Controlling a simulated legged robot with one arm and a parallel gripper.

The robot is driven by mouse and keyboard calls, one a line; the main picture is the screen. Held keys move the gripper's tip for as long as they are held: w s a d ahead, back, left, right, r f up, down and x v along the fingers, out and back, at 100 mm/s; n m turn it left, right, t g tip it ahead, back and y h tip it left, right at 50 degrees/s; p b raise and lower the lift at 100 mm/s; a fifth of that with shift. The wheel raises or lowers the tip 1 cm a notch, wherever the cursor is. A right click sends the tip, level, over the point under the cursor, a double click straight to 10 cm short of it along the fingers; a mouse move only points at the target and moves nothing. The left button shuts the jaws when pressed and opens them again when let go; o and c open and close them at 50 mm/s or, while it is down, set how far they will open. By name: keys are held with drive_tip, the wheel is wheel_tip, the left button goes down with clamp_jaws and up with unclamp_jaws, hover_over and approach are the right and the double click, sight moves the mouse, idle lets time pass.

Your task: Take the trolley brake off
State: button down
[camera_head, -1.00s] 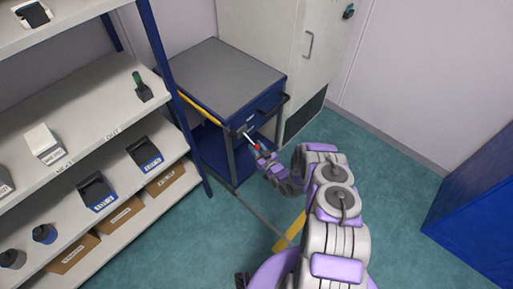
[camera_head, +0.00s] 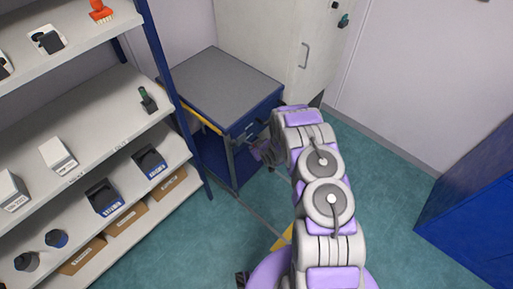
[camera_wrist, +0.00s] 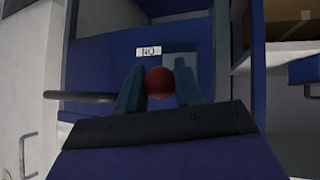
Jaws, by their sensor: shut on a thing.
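The trolley (camera_head: 225,88) has a grey top and a blue body, and stands between the shelf rack and the pale cabinet. In the wrist view, a red ball knob (camera_wrist: 159,83) sits between the two fingers of my gripper (camera_wrist: 158,90), which is shut on it. Behind the knob is the trolley's blue panel with a small white label (camera_wrist: 149,51) and a grey plate. In the head view, my gripper (camera_head: 261,151) is at the trolley's front right corner, partly behind my arm. The knob and its lever are hidden there.
A shelf rack (camera_head: 103,91) with boxes and small devices stands at the left. A pale cabinet (camera_head: 285,45) is behind the trolley. A blue block (camera_head: 470,205) stands at the right. Green floor (camera_head: 385,180) is clear between it and my arm.

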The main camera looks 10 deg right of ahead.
drive_tip(key=shift+w+a+r+g+h, duration=0.15)
drive_tip(key=shift+w+r+g+h, duration=0.25)
drive_tip(key=shift+r+g, duration=0.25)
drive_tip(key=c, duration=0.8)
unclamp_jaws()
drive_tip(key=shift+o, duration=0.2)
drive_tip(key=shift+s, duration=0.15)
drive_tip(key=p+v, duration=0.2)
drive_tip(key=v, duration=1.5)
